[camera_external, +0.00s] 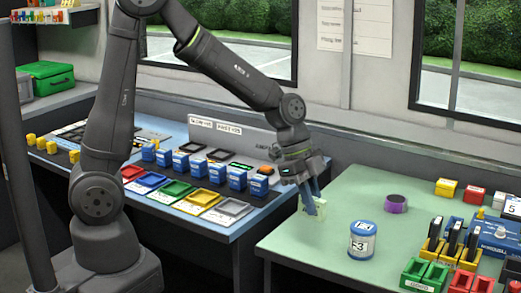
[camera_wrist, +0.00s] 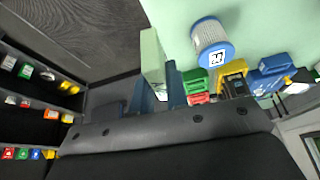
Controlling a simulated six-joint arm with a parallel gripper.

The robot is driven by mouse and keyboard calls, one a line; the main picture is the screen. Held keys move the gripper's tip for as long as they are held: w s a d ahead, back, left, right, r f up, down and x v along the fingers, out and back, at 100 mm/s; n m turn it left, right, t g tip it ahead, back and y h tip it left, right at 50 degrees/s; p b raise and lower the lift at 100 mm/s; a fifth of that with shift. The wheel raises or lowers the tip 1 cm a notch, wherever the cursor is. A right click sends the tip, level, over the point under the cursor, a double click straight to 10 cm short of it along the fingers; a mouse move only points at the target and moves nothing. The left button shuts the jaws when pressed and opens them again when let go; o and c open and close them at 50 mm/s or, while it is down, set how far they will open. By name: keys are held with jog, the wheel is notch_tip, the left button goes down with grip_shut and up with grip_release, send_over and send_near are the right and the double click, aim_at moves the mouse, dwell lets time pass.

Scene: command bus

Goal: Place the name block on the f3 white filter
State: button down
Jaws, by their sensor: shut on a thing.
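A pale green block (camera_external: 321,207), whose markings I cannot read, is at the tips of my gripper (camera_external: 314,206). My gripper's blue fingers are shut on it above the left part of the green table. The block also shows in the wrist view (camera_wrist: 152,55), at the fingertips (camera_wrist: 160,82). The white filter (camera_external: 361,246) is a short upright cylinder with a blue rim and a label that looks like "F3". It stands on the green table, right of and nearer the camera than my gripper, apart from the block. The wrist view shows the filter (camera_wrist: 212,45) right of the block.
A purple ring (camera_external: 395,203) lies behind the filter on the green table (camera_external: 300,238). Colored bins (camera_external: 424,273), yellow holders with black items (camera_external: 434,249) and a blue box (camera_external: 487,236) crowd the right. The blue bench (camera_external: 225,229) with trays stands left.

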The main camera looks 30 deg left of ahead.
jog(key=s+d+r+m+g, duration=0.1)
jog(key=d+r+m, duration=0.1)
jog(key=d+r, duration=0.3)
jog(key=s+d+r+m, duration=0.1)
jog(key=s+d+r, duration=0.1)
jog(key=d, duration=0.5)
send_over(369, 229)
jog(key=a, duration=0.2)
jog(key=shift+y, duration=0.3)
jog(key=f, duration=0.6)
jog(key=shift+d, duration=0.25)
jog(key=shift+w+a+f, duration=0.1)
jog(key=shift+w+f, duration=0.2)
jog(key=shift+w, duration=0.05)
jog(key=shift+f, duration=1.85)
jog(key=shift+f, duration=0.2)
jog(key=c, duration=1.4)
grip_release()
jog(key=shift+r, duration=0.1)
